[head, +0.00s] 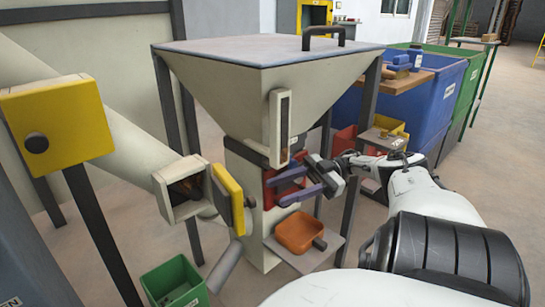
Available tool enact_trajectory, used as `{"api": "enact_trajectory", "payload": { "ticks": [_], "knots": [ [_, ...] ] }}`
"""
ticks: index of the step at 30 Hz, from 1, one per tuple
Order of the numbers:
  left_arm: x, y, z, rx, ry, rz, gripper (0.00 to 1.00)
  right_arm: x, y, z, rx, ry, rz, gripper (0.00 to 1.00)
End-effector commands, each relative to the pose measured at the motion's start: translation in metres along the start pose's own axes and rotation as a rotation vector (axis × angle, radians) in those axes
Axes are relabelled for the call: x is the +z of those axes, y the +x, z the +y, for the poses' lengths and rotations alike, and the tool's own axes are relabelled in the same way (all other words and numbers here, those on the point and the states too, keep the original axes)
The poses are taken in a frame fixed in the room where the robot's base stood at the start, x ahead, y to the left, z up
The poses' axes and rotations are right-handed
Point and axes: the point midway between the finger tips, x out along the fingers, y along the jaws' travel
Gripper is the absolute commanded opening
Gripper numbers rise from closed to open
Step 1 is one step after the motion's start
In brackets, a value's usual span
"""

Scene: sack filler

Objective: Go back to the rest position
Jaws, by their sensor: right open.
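My right gripper (288,188) reaches in from the right, with its two purple fingers apart and pointing left. It is at a red part (270,186) on the front of the pale hopper machine (225,95). I cannot tell whether the fingers touch that part. No object shows between the fingers. My right arm is stretched out across the lower right. My left gripper and arm are not in view.
An orange container (298,232) sits on a small shelf below my right gripper. A yellow flap (226,197) stands open at a pale chute's mouth, left of it. A green bin (175,286) is on the floor. Blue bins (440,100) and a wooden board (398,83) stand behind right.

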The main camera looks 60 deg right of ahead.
Motion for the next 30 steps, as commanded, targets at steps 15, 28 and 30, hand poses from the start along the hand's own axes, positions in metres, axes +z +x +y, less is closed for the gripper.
{"api": "enact_trajectory", "payload": {
  "ticks": [15,28,30],
  "knots": [
    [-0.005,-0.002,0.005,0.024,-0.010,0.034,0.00,0.000,-0.011,0.000,0.000,0.001,-0.001,0.42],
    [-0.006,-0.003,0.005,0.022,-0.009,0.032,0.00,0.026,0.009,0.000,0.028,-0.007,-0.017,0.42],
    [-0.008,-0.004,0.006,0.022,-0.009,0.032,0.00,0.056,0.031,-0.002,0.063,-0.023,-0.044,0.42]
  ]
}}
